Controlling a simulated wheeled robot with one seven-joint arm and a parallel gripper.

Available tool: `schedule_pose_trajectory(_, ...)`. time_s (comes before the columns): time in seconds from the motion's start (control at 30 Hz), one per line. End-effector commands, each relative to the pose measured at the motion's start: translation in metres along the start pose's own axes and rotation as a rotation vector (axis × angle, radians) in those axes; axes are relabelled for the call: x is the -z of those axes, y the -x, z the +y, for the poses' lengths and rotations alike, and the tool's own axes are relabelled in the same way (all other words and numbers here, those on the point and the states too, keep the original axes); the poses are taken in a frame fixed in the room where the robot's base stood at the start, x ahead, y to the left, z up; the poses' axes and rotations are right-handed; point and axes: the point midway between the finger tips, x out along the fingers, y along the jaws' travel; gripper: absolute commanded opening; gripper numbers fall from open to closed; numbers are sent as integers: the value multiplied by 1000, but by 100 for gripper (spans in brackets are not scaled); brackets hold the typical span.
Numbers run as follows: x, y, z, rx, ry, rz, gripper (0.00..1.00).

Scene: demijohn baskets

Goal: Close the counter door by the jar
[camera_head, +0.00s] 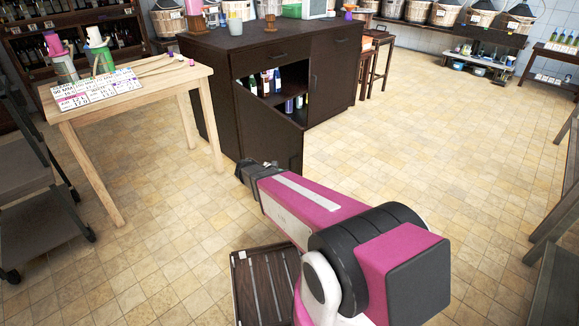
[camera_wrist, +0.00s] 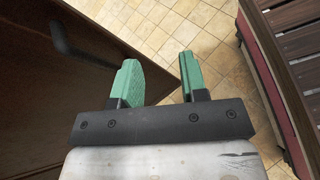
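The counter (camera_head: 215,85) is a dark brown cabinet. Its left door (camera_head: 272,140) stands open, swung out toward me, with bottles (camera_head: 265,82) visible on the shelves behind it. A pale grey jar (camera_head: 235,26) stands on the countertop above that side. My gripper (camera_head: 250,170) is low, beside the door's outer face at its left. In the wrist view my gripper (camera_wrist: 161,78) has its green fingers apart and nothing held between them. A dark brown panel (camera_wrist: 40,110) with a dark bar handle (camera_wrist: 72,42) lies left of the fingers. Contact cannot be told.
A light wooden table (camera_head: 140,88) with price cards and containers stands left of the counter. A dark shelf cart (camera_head: 35,200) is at the far left. A slatted brown surface (camera_head: 262,290) is low in front. Stools (camera_head: 375,70) stand behind right. The tiled floor (camera_head: 440,140) right is clear.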

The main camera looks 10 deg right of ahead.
Motion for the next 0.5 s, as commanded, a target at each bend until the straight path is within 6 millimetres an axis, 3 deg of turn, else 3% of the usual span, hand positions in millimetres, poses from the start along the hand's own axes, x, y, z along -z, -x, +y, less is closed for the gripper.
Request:
schedule_pose_trajectory(0.03, 14, 6, 14, -46, 65, -66, 40)
schedule_pose_trajectory(0.2, 32, 29, 38, -167, 238, -268, 40)
schedule_pose_trajectory(0.5, 41, 46, 52, -235, 340, -412, 40)
